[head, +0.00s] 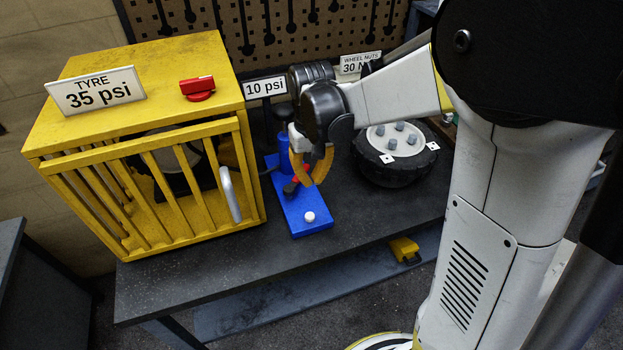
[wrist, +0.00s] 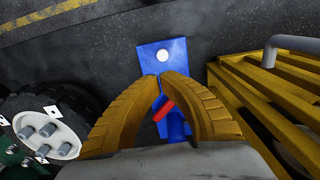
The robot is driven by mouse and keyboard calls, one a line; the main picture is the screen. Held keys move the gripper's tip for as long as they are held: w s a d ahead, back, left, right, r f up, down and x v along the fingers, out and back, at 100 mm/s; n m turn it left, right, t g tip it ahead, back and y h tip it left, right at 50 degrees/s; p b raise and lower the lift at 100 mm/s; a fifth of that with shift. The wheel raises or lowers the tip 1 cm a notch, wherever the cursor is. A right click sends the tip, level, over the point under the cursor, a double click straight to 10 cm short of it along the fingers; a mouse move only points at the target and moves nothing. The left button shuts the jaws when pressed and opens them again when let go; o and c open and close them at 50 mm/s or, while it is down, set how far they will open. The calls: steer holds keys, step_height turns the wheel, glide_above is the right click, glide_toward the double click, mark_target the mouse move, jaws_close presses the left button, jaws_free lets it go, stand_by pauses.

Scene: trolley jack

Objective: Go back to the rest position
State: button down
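My gripper (head: 308,182) hangs over the blue jack-like device (head: 305,210) on the bench, pointing down. Its two curved yellow fingers come together at the tips in the wrist view (wrist: 161,76), and I see nothing clearly held between them. The blue base with its white round knob (wrist: 164,56) lies below the fingertips. A red part (wrist: 163,109) of the device shows in the gap between the fingers. From these views I cannot tell whether a finger touches it. My fingers partly hide the device.
A yellow barred cage (head: 150,190) with a red switch (head: 198,88) on top and a grey door handle (head: 229,194) stands close left of my gripper. A wheel (head: 400,165) lies to the right. Signs and a pegboard (head: 310,35) stand behind. The bench front (head: 220,262) is clear.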

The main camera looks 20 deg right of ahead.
stand_by(0.7)
steer(key=s+r+t+b, duration=0.1)
steer(key=s+t+b, duration=0.6)
steer(key=s, duration=0.7)
steer(key=shift+s+a+r+b, duration=0.2)
steer(key=shift+r+b, duration=0.1)
steer(key=shift+b, duration=0.35)
stand_by(0.3)
steer(key=w+g+p, duration=0.7)
steer(key=w+p, duration=0.1)
steer(key=w, duration=0.6)
steer(key=shift+w+d+p, duration=0.25)
steer(key=shift+p, duration=0.05)
